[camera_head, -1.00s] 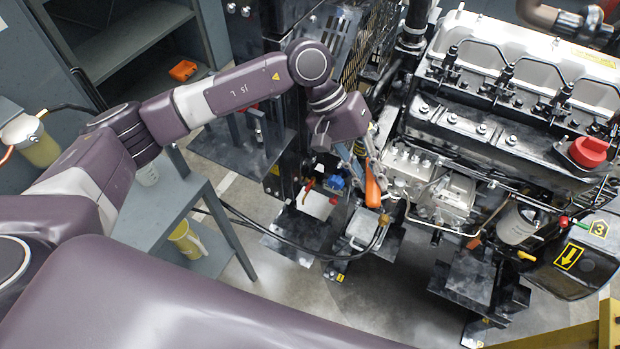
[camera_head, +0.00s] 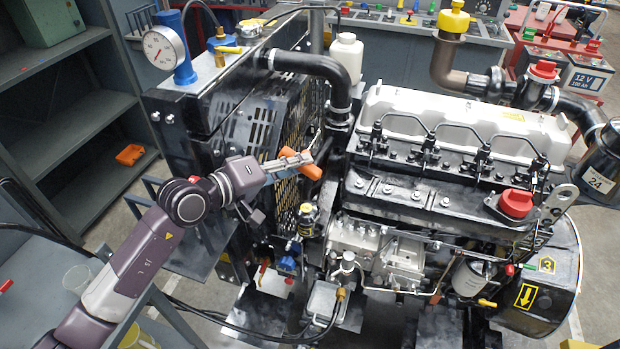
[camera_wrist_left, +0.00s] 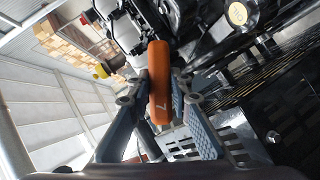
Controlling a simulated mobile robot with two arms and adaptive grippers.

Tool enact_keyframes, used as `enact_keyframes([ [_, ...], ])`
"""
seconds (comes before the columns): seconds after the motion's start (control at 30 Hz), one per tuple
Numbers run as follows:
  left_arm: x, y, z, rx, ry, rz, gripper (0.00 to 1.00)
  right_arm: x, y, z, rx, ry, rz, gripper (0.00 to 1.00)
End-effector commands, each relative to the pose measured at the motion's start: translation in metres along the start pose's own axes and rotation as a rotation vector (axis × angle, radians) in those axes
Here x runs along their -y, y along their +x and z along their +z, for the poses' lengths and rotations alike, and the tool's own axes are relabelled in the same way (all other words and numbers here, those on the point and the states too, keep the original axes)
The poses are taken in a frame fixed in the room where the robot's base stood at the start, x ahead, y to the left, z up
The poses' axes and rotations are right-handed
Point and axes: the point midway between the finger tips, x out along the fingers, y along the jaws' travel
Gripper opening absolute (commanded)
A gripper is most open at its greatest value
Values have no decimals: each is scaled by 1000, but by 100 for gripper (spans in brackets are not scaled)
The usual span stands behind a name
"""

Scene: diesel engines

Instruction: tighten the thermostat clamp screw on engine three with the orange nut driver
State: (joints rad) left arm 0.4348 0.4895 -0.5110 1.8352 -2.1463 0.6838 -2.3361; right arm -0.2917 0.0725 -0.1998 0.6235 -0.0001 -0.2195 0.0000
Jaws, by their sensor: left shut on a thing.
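The orange nut driver (camera_head: 312,171) is in my left gripper (camera_head: 297,162), between radiator and engine in the head view. A thin shank points up from it. In the left wrist view the orange handle (camera_wrist_left: 159,75) stands between the fingers of my left gripper (camera_wrist_left: 160,98). Engine three (camera_head: 430,170), with a yellow "3" label, is to the right. A black hose (camera_head: 315,65) runs from the radiator top to its front, with a pale clamp band (camera_head: 340,109) at the lower end. The clamp screw is too small to tell. The driver appears apart from the clamp. My right gripper is out of view.
The slotted radiator guard (camera_head: 285,125) stands behind my left gripper. A gauge (camera_head: 163,47) and a white bottle (camera_head: 346,60) are nearby. Grey shelves (camera_head: 70,130) with an orange item (camera_head: 130,155) stand at left. A bench (camera_head: 400,30) is behind.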

Motion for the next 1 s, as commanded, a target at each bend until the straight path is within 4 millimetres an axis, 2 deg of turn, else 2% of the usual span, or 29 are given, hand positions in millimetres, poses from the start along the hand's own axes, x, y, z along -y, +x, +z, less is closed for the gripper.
enact_keyframes([
  [0.17,1,0,-9,-29,2,4,0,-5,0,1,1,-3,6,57],
  [0.5,0,20,-22,-27,1,6,0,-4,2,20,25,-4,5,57],
  [1.0,0,54,-44,-27,1,5,0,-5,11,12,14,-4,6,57],
])
